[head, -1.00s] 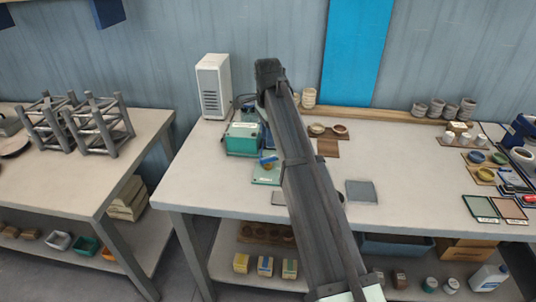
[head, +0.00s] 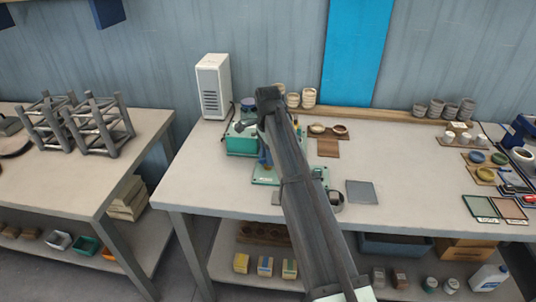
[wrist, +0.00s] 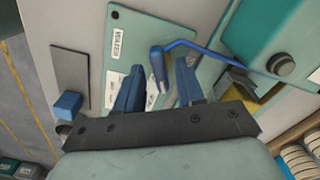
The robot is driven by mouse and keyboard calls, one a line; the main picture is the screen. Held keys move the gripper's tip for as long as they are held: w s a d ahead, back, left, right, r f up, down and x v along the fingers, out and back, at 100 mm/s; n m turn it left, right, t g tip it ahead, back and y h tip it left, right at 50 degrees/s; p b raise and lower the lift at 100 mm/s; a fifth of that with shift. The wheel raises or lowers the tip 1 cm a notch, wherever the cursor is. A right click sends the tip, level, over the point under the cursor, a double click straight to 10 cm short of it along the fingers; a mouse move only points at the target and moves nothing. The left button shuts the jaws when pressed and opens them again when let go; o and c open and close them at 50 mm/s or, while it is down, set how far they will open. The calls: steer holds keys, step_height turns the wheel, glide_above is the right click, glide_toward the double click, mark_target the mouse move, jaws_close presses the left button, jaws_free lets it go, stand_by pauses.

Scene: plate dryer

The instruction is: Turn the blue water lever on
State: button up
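The blue lever (wrist: 157,62) stands over a pale green plate (wrist: 125,22) in the wrist view. A thin blue rod or pipe runs right from its top. My gripper (wrist: 160,72) is open, with one blue finger on each side of the lever. I cannot tell whether either finger touches it. In the head view my arm hides the lever and most of the gripper. The green plate (head: 263,178) shows there beside my arm.
A teal box (head: 240,143) stands behind the plate, near a white vented unit (head: 212,86). A small blue block (wrist: 67,104) lies left of the gripper in the wrist view. A grey square (head: 361,192) lies right of my arm, with clear bench beyond.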

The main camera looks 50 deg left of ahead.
jaws_close()
stand_by(0.4)
steer(key=n, duration=0.6)
steer(key=shift+n, duration=0.3)
steer(key=n, duration=0.5)
steer(key=shift+n, duration=0.4)
steer(key=shift+o, duration=0.5)
jaws_free()
step_height(320, 180, up, 14)
stand_by(0.4)
